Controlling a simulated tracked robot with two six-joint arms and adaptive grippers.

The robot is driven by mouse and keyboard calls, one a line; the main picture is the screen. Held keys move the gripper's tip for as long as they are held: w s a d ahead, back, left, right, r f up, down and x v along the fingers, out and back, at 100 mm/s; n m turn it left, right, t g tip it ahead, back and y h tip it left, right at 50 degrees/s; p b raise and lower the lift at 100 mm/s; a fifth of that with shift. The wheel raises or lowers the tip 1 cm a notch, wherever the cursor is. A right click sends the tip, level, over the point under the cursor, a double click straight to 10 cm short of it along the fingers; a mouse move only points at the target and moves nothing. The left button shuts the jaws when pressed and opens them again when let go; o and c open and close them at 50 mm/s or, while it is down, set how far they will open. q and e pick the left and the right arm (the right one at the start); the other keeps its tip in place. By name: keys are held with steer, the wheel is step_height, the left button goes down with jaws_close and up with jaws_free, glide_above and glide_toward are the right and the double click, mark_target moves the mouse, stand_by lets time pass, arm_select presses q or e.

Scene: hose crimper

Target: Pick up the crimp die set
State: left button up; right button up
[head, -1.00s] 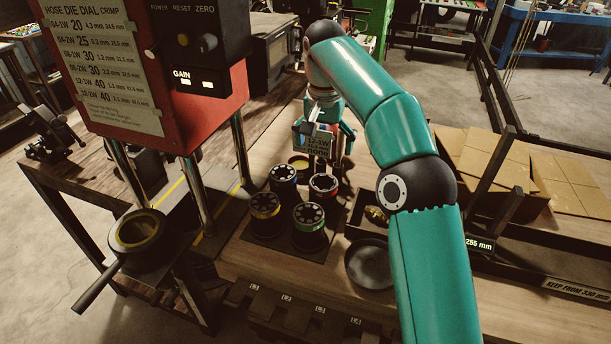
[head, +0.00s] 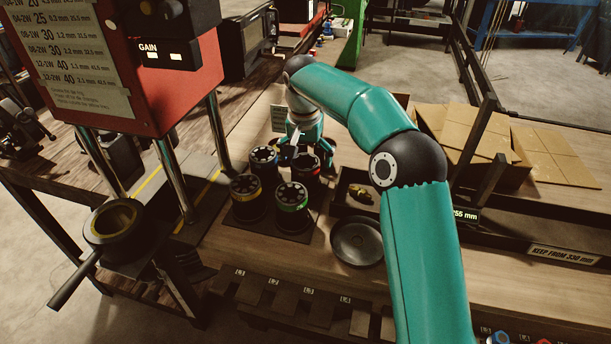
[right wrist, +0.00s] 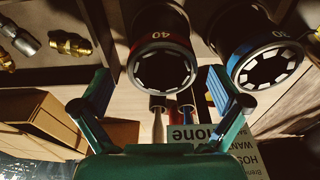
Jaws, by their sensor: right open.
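Several dark cylindrical crimp dies with coloured bands stand on a dark mat (head: 268,229): a yellow-banded die (head: 247,203), a green-banded die (head: 291,212), a blue-banded die (head: 263,165) and a red-banded die (head: 306,172). My right gripper (head: 295,154) is just behind the blue and red ones and partly hidden. In the right wrist view its fingers (right wrist: 159,76) are spread apart with nothing held. The red-banded die, marked 40 (right wrist: 162,50), lies ahead between the fingertips; the blue-banded one, marked 30 (right wrist: 265,50), is to the right. My left gripper is not seen.
The red crimper (head: 160,85) stands at left on metal posts. A round dark dish (head: 357,242) and a tray with brass fittings (head: 360,194) are right of the dies. A printed card (head: 278,118) stands behind. Cardboard boxes (head: 480,140) are at the right.

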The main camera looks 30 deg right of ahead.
steer(key=f, duration=0.4)
steer(key=shift+w+d+f, duration=0.1)
steer(key=shift+w+d, duration=0.05)
steer(key=shift+w, duration=0.1)
steer(key=shift+c, duration=0.4)
steer(key=c, duration=1.6)
steer(key=shift+w, duration=0.1)
steer(key=shift+c, duration=0.5)
steer(key=shift+p, duration=0.3)
